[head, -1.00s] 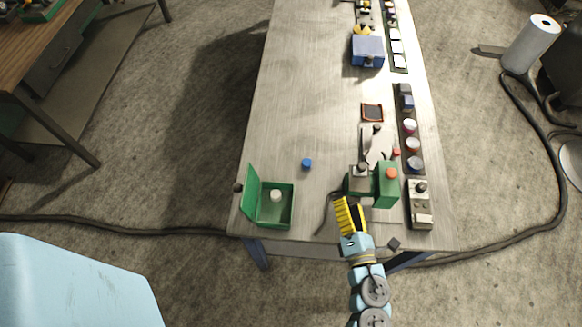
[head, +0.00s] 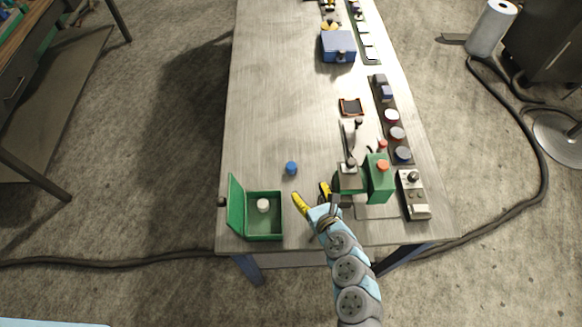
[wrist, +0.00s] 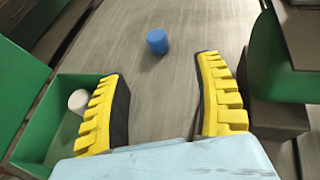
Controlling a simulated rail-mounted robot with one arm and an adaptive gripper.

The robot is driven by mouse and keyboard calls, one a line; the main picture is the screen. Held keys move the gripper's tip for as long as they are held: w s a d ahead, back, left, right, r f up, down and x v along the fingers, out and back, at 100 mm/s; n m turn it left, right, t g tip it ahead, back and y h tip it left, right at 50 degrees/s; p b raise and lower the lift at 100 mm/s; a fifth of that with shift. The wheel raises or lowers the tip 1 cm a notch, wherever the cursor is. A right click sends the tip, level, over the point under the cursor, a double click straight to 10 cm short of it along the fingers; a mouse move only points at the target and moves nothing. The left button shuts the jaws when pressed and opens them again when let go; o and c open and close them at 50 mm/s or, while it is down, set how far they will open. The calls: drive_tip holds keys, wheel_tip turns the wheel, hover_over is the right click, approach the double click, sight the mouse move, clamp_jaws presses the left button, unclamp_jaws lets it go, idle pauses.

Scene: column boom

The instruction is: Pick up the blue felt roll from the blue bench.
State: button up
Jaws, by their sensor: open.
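The blue felt roll (head: 291,168) is a small blue cylinder standing on the bare bench top (head: 270,115), right of and beyond the green box. In the wrist view the blue felt roll (wrist: 157,41) lies ahead of my fingers, between their lines and apart from both. My gripper (head: 312,192) is open and empty, with yellow ridged fingers, over the near end of the bench. The wrist view shows my gripper (wrist: 162,88) with its fingers spread wide. The bench top looks grey; its legs (head: 250,268) are blue.
An open green box (head: 264,238) holding a white roll (head: 263,205) stands left of my gripper. The bench left of centre is clear.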

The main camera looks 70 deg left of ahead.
approach(292, 167)
drive_tip(key=shift+w+p+x, duration=0.15)
drive_tip(key=shift+p+x, duration=0.05)
drive_tip(key=shift+x, duration=1)
drive_tip(key=shift+w+p+x, duration=0.2)
drive_tip(key=shift+x, duration=1.8)
drive_tip(key=shift+s+p+x, duration=0.2)
drive_tip(key=shift+x, duration=0.85)
drive_tip(key=shift+s+p+x, duration=0.15)
drive_tip(key=shift+p+x, duration=0.05)
drive_tip(key=shift+x, duration=0.85)
drive_tip(key=c, duration=1.1)
